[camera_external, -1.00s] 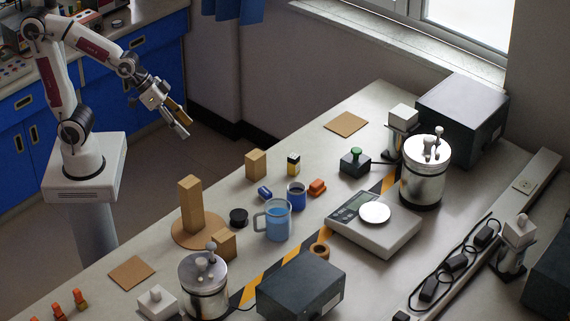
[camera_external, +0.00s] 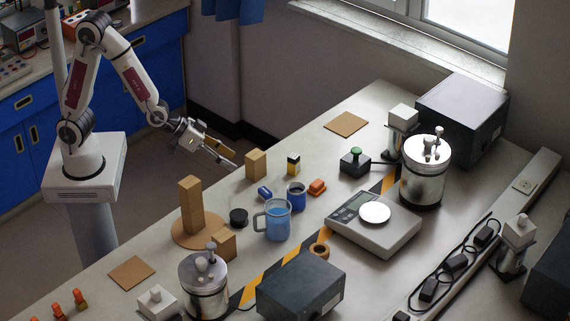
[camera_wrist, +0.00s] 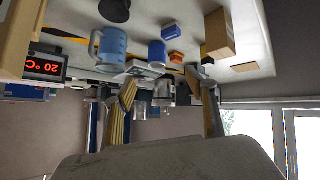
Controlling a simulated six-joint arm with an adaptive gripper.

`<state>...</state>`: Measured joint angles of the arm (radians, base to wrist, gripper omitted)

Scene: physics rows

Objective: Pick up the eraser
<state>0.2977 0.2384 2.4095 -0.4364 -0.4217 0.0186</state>
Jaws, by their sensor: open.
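A small blue block with pale ends, which looks like the eraser (camera_external: 265,192), lies on the table between the black round piece and the blue cup. It also shows as a blue block in the wrist view (camera_wrist: 168,27), near the top middle. My gripper (camera_external: 232,160) is open and empty, up and left of the eraser in the external view, near the table's left edge. In the wrist view my gripper (camera_wrist: 168,95) has its two fingers spread apart with nothing between them, and the eraser appears beyond the fingertips.
Near the eraser stand a wooden block (camera_external: 256,164), a blue cup (camera_external: 296,197), a black round piece (camera_external: 238,217), an orange piece (camera_external: 317,187) and a blue mug (camera_external: 278,220). A tall wooden block (camera_external: 190,204) stands left. Bare table lies behind the wooden block.

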